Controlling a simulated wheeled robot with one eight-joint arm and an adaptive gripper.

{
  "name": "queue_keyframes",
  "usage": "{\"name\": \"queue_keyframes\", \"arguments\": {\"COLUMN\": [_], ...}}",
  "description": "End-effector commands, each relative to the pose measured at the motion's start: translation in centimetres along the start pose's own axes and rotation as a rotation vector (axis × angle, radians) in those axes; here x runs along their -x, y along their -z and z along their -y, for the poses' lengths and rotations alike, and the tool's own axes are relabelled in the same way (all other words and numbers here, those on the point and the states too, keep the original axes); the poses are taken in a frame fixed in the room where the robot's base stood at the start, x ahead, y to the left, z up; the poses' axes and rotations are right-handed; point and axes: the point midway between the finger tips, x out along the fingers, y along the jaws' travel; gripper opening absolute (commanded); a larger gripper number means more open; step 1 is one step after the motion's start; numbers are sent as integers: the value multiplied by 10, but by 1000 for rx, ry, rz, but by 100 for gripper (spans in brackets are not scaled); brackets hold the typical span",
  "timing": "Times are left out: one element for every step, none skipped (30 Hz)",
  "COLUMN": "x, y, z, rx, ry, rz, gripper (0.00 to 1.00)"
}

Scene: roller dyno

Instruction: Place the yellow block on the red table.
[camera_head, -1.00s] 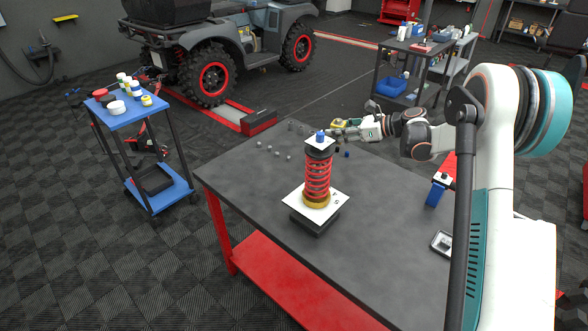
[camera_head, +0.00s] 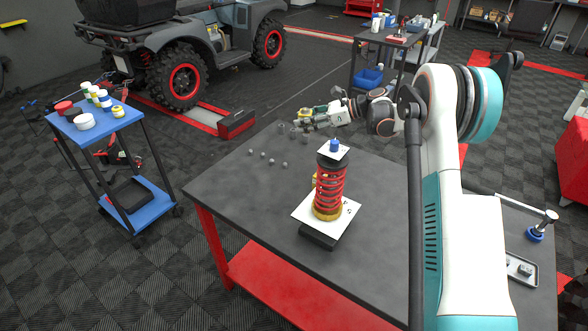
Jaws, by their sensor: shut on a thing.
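My gripper (camera_head: 303,123) is at the end of my outstretched arm, over the far left part of the workbench. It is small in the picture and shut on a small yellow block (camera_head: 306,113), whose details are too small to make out. The table (camera_head: 266,277) has a red frame and lower shelf, with a dark grey top. I cannot tell whether the block touches the top.
A red coil spring (camera_head: 330,186) stands on a white plate, nearer than my gripper; a yellow part shows behind it. Small grey pieces (camera_head: 270,160) lie left of it. A blue cart (camera_head: 97,122) with jars stands left. The tabletop's near left is clear.

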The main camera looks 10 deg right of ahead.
Motion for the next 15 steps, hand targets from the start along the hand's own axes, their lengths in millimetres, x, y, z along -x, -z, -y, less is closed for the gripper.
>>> {"name": "queue_keyframes", "arguments": {"x": [-5,-8,-12,-15,-17,-21,-24,-27,-30,-33,-36,-39,-41,-44,-46], "y": [13,19,29,35,42,50,57,64,72,79,85,94,100,105,112], "z": [0,0,0,0,0,0,0,0,0,0,0,0,0,0,0], "rx": [0,0,0,0,0,0,0,0,0,0,0,0,0,0,0], "ry": [0,0,0,0,0,0,0,0,0,0,0,0,0,0,0], "rz": [1,1,1,1,1,1,1,1,1,1,1,1,1,1,1], "gripper": [0,0,0,0,0,0,0,0,0,0,0,0,0,0,0]}}
